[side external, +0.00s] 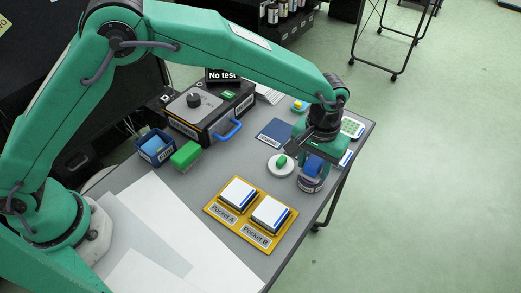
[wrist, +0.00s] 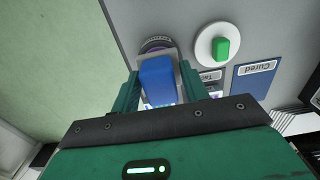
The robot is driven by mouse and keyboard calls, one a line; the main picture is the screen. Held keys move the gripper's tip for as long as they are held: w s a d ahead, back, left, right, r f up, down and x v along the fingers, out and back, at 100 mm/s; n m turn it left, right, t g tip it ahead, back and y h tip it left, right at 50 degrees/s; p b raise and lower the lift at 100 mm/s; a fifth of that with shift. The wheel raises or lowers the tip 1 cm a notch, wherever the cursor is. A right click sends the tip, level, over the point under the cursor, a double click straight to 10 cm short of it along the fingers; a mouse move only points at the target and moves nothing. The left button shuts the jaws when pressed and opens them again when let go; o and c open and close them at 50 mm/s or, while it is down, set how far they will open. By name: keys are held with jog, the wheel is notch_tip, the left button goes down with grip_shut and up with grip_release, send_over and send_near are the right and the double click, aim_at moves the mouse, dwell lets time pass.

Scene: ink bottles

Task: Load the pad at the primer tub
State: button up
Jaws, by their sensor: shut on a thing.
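My gripper (wrist: 158,92) is shut on a blue block (wrist: 158,78), which I take to be the pad; its fingers press on both sides. In the side view the blue block (side external: 315,166) is held upright, directly over a round tub (side external: 310,184) with a purple band, which I take to be the primer tub. The wrist view shows the tub's rim (wrist: 157,43) just beyond the block. The block's lower end and the tub's inside are hidden, so I cannot tell if they touch.
A white disc (side external: 274,168) with a green knob lies left of the tub. A yellow tray (side external: 242,229) holds white pieces in Pocket A and Pocket B.

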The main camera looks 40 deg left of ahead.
aim_at(315, 160)
jog(key=shift+f, duration=0.45)
dwell(1.0)
jog(key=shift+r, duration=3.5)
jog(key=shift+w+a+r, duration=0.2)
jog(key=shift+a, duration=0.3)
jog(key=s+a+r, duration=0.1)
jog(key=a+r, duration=0.1)
jog(key=a, duration=0.9)
jog(key=s+a+r, duration=0.1)
jog(key=a+r, duration=0.2)
jog(key=a, duration=0.8)
jog(key=s+a+r, duration=0.2)
jog(key=a+r, duration=0.1)
jog(key=a, duration=0.8)
